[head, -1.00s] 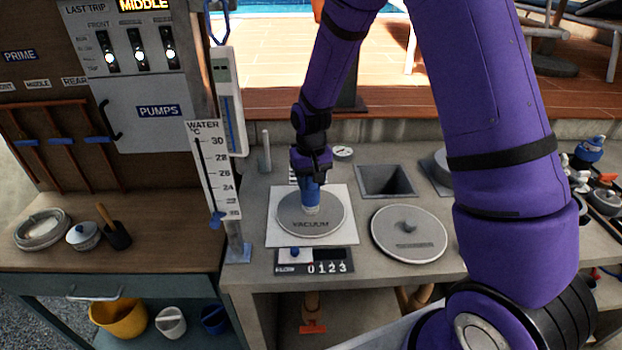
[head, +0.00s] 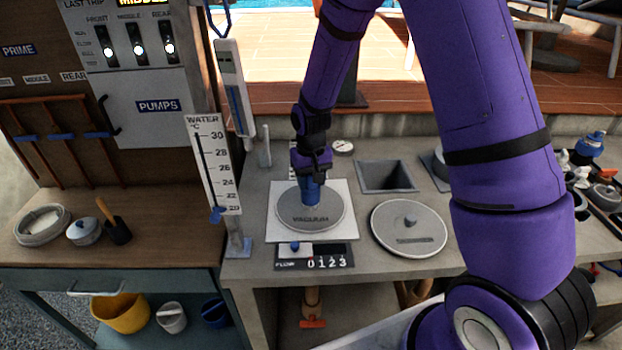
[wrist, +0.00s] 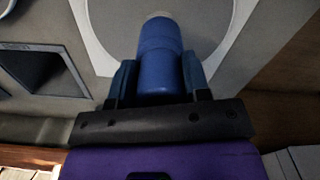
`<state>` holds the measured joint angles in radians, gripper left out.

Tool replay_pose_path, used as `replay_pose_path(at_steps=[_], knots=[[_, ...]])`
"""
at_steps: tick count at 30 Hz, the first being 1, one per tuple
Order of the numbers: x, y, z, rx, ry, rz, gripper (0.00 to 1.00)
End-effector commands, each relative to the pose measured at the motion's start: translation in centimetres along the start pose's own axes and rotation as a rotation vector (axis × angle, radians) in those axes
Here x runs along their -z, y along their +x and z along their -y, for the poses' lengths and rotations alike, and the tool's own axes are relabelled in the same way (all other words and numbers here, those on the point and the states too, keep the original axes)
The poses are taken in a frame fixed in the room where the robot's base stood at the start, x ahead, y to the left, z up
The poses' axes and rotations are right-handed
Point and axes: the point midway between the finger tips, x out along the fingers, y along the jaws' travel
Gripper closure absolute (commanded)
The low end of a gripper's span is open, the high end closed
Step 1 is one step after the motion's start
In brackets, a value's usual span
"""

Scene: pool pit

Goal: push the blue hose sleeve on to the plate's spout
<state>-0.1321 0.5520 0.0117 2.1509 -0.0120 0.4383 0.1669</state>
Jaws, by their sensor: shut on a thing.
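The blue hose sleeve (head: 309,190) stands upright over the middle of the round grey plate marked VACUUM (head: 328,216). My gripper (head: 311,178) is shut on the sleeve from above. In the wrist view the sleeve (wrist: 161,55) lies between the two fingers of my gripper (wrist: 160,80), with a pale end showing at its tip. The spout is hidden by the sleeve in the head view, so I cannot tell how deeply it sits inside.
A flow gauge (head: 314,257) lies in front of the plate. A square well (head: 386,176) is behind right, and a round lid (head: 408,228) is right of the plate. A thermometer board (head: 212,165) stands at the left.

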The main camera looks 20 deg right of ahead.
Motion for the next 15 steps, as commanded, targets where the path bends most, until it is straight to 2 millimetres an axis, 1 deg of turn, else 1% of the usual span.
replay_pose_path(at_steps=[15], knots=[[-0.01, 0.46, 0.0, 0.0, 0.0, 0.001, 0.8]])
